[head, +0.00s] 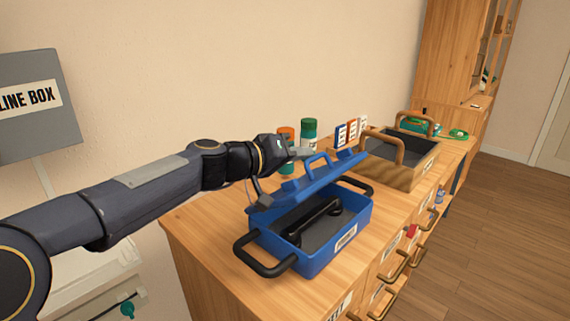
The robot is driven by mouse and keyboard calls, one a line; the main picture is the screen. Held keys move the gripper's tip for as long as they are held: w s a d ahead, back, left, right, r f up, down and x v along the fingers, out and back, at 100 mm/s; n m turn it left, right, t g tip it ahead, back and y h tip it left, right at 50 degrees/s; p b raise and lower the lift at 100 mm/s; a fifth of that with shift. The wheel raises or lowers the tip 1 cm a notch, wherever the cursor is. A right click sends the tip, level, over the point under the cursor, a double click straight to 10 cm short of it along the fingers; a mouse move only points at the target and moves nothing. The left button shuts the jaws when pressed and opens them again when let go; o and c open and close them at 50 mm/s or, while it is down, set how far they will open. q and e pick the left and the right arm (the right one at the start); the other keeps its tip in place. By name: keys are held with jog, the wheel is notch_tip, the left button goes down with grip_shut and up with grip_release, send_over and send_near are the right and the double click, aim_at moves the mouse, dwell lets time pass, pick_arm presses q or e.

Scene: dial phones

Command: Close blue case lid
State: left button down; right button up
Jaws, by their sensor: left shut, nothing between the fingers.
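The blue case (327,252) sits on the wooden counter with black side handles and a white label on its front. Its blue lid (310,183) is partly open, tilted up along the back edge, with a blue handle on it. A black handset (313,219) lies inside the case. My left gripper (302,153) is shut and empty, just behind and above the raised lid. I cannot tell whether it touches the lid. My right gripper is not in view.
A wooden crate (429,166) stands to the right of the case. An orange canister (286,135) and a green-capped one (309,130) stand behind the lid near the wall, with small cards (341,135) beside them. A grey box (38,105) hangs at the left.

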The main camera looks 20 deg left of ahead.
aim_at(321, 184)
pick_arm(q)
jog(key=d+f+m+b, duration=0.1)
jog(key=s+d+f+m+y+b, duration=0.1)
jog(key=d+f, duration=0.1)
jog(key=s+d+f+m+b, duration=0.1)
jog(key=d+f+m+b, duration=0.1)
jog(key=shift+d, duration=0.2)
jog(key=shift+d+f+y, duration=0.2)
jog(key=shift+f+y, duration=0.1)
jog(key=shift+s+d+f+b, duration=0.1)
jog(key=shift+d+f+b, duration=0.2)
jog(key=shift+f, duration=0.1)
jog(key=shift+s+d+f+b, duration=0.1)
jog(key=shift+d+f+b, duration=0.05)
jog(key=shift+f+b, duration=0.2)
jog(key=shift+f, duration=0.1)
